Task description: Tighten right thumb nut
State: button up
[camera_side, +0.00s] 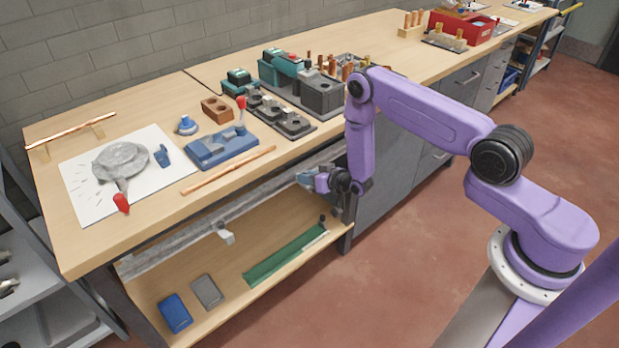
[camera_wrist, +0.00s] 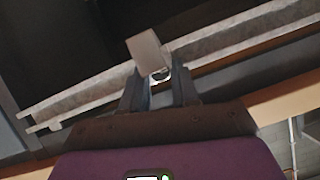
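In the side view, my gripper (camera_side: 308,178) is under the bench top's front edge, at the right end of a long grey rail (camera_side: 180,243). In the wrist view, the two dark fingers of my gripper (camera_wrist: 161,82) stand apart. A small, shiny, round metal part (camera_wrist: 160,74), apparently the right thumb nut, shows at the far end of the gap between them. I cannot tell whether the fingers touch it. A pale square plate (camera_wrist: 147,50) is just beyond it. In the side view the nut is hidden by my gripper.
A pale bracket (camera_side: 226,233) sits farther left on the rail. The lower shelf holds a green strip (camera_side: 285,256), a blue case (camera_side: 174,312) and a grey case (camera_side: 207,291). A blue fixture (camera_side: 222,149) and a copper rod (camera_side: 229,170) lie on the bench above.

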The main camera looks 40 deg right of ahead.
jog(key=shift+w+a+r, duration=0.2)
jog(key=shift+a+r, duration=0.15)
jog(key=shift+a, duration=0.05)
jog(key=shift+d+f+v, duration=0.1)
jog(key=shift+d+v, duration=0.05)
jog(key=shift+v, duration=1.1)
jog(key=shift+d+f+v, duration=0.1)
jog(key=shift+f+v, duration=0.05)
jog(key=shift+v, duration=1.1)
jog(key=shift+s, duration=0.1)
